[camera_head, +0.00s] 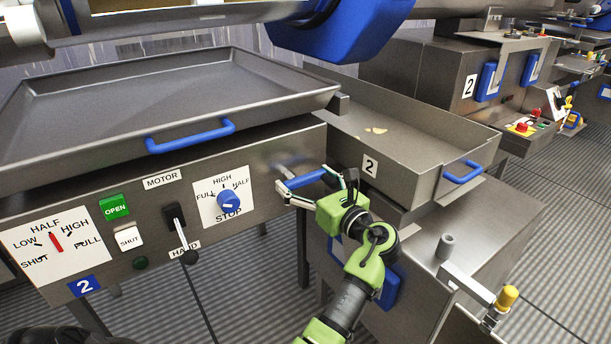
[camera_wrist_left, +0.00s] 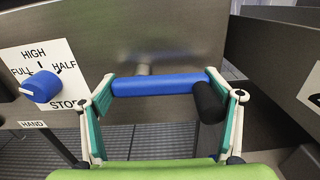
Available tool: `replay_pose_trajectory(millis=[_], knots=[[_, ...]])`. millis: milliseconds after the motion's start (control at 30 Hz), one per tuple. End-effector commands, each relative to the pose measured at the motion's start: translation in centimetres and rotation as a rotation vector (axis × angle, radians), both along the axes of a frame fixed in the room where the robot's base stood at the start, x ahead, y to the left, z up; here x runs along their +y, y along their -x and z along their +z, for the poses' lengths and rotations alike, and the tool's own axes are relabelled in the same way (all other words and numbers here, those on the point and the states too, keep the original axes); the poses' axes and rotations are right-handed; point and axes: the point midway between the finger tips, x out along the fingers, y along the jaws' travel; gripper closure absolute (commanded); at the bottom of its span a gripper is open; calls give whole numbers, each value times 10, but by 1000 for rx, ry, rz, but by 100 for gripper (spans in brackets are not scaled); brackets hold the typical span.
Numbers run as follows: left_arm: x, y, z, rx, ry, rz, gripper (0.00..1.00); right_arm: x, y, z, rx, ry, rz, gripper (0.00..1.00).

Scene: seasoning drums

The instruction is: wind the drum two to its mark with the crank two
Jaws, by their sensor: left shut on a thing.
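The crank two shows as a blue grip (camera_head: 303,180) on a steel shaft from the front panel of station 2; the grip also shows in the wrist view (camera_wrist_left: 160,85). My left gripper (camera_head: 314,184) is shut around this grip, one finger near each end. A black cylinder (camera_wrist_left: 208,103) hangs at the grip's right end. A dial (camera_head: 52,242) marked SHUT, LOW, HALF, HIGH has a red pointer near HALF. I cannot tell for sure which part above is the drum two. My right gripper is not in view.
A lever (camera_head: 180,230) between MOTOR and HAND points down toward HAND. A blue knob (camera_head: 229,201) sits on a STOP dial beside the crank. A grey tray (camera_head: 190,90) lies above the panel. A tray marked 2 (camera_head: 470,135) and a yellow-knobbed arm (camera_head: 507,297) stand right.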

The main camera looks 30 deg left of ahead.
Motion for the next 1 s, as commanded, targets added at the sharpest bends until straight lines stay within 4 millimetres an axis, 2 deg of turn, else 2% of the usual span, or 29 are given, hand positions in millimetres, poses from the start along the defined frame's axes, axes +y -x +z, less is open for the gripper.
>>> replay_pose_trajectory(millis=[333,367,400,767,867,1000], knots=[[0,0,0,1,-2,-1,56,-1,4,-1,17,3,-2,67],[0,0,0,1,-2,-2,12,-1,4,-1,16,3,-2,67],[0,0,0,1,-2,-1,2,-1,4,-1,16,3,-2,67],[0,0,3,0,-1,-1,0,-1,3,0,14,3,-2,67],[0,0,15,-4,1,-1,0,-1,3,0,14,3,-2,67],[0,0,41,-6,1,-1,0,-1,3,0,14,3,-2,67]])
